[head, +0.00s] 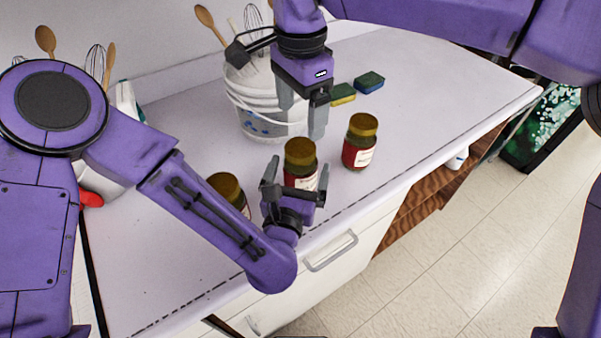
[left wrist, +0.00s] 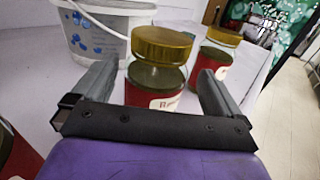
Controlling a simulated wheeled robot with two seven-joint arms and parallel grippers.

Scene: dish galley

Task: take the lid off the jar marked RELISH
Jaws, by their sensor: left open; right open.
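My right gripper (head: 301,121) is open and empty above and behind that lid, pointing down. The left jar (head: 228,188) is partly hidden by my left arm. The right jar (head: 359,143) stands clear; its label is too small to read.
A white bucket (head: 258,115) stands behind the jars. Two sponges, one yellow and green (head: 342,94) and one blue (head: 370,82), lie to its right. Whisks and wooden spoons (head: 210,22) stand at the back. The counter (head: 430,90) is clear at the right.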

